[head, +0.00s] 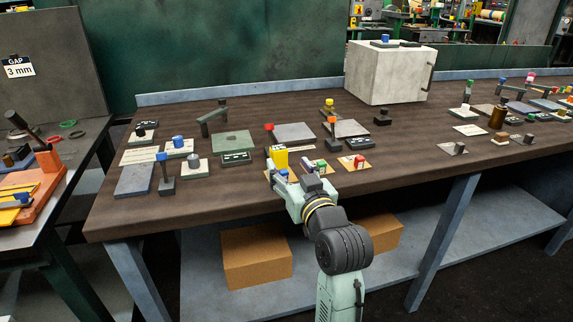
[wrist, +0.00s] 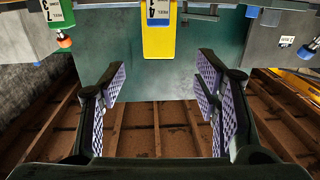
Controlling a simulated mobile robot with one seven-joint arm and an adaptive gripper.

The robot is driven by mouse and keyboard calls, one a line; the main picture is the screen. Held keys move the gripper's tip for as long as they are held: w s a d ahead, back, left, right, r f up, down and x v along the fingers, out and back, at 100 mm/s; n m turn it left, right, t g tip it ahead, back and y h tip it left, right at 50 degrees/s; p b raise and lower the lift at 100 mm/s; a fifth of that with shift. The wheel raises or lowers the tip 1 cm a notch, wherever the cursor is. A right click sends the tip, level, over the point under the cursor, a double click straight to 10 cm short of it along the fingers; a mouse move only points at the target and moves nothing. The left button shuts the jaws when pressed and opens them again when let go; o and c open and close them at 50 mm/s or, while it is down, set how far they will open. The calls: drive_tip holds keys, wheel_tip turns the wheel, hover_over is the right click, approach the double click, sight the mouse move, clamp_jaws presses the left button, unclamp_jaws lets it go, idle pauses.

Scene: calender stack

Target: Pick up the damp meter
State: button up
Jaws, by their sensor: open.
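No readable name marks the damp meter. The likeliest match is a yellow upright block (head: 280,157) near the front edge of the bench, just beyond my gripper (head: 292,180) in the head view. In the wrist view a yellow piece (wrist: 159,28) with a black-and-white label and a blue end shows at the top middle, apparently the same thing. My gripper (wrist: 161,80) is open, with its two padded fingers apart and nothing between them. The yellow piece lies beyond the fingertips, in line with the gap. My gripper hides part of the bench around its base.
The brown workbench (head: 225,192) carries several small plates, blocks and posts close around. A red-topped post (head: 270,134) and an orange-topped post (head: 332,132) stand near the yellow block. A pale box (head: 388,72) stands at the back. Cardboard boxes (head: 256,257) sit on the shelf below.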

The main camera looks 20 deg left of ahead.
sight(280, 153)
drive_tip(key=p+x, duration=0.2)
drive_tip(key=x, duration=0.5)
drive_tip(key=shift+w+a+r, duration=0.1)
drive_tip(key=shift+w+a, duration=0.1)
drive_tip(key=shift+w, duration=0.1)
drive_tip(key=shift+w+a+p, duration=0.3)
drive_tip(key=shift+w, duration=0.15)
drive_tip(key=shift+c, duration=0.4)
clamp_jaws()
